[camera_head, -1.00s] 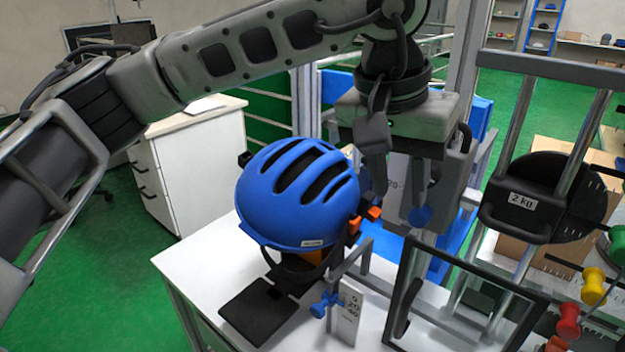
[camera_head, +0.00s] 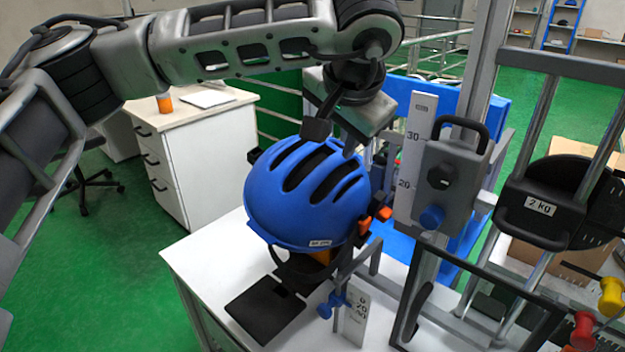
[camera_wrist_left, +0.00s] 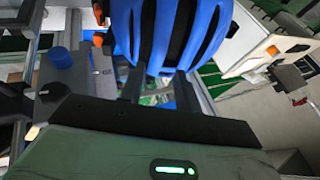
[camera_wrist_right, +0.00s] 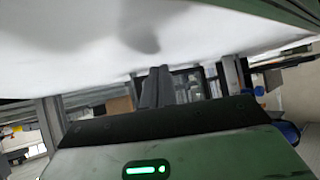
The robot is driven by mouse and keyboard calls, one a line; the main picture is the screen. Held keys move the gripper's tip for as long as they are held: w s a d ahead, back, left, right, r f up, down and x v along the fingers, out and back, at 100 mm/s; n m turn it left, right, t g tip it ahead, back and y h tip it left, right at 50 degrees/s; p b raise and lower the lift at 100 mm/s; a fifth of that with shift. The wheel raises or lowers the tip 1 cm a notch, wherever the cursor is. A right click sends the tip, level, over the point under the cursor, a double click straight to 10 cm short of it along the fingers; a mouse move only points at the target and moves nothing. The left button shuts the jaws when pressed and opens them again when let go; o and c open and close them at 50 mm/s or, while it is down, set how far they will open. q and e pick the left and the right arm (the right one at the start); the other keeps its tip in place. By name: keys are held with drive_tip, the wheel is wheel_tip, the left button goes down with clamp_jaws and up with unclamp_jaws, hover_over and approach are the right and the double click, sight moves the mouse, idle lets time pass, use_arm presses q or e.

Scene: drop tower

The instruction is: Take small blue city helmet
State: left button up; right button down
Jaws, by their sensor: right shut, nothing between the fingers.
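The blue city helmet (camera_head: 268,205) sits tilted on a stand at the near end of the white table, with dark vent slots on top. My left gripper (camera_head: 333,140) is at the helmet's upper back side, fingers pointing down and apart. In the left wrist view the helmet (camera_wrist_left: 207,35) fills the upper middle, just beyond the spread fingers (camera_wrist_left: 160,76); I cannot tell whether they touch it. My right gripper (camera_wrist_right: 157,74) shows only in its own wrist view, its fingers together and empty near a white surface.
A ruled plate (camera_head: 415,150) and a grey clamp block (camera_head: 450,180) stand right of the helmet. Further right is the drop tower's black 2 kg weight (camera_head: 545,210). A black plate (camera_head: 265,308) lies on the white table (camera_head: 205,262). A white drawer cabinet (camera_head: 190,150) stands behind left.

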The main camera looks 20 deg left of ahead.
sight(335, 159)
use_arm(q)
drive_tip(key=shift+d+p+x, duration=0.2)
drive_tip(key=shift+p+x, duration=0.35)
drive_tip(key=shift+x, duration=2.1)
clamp_jaws()
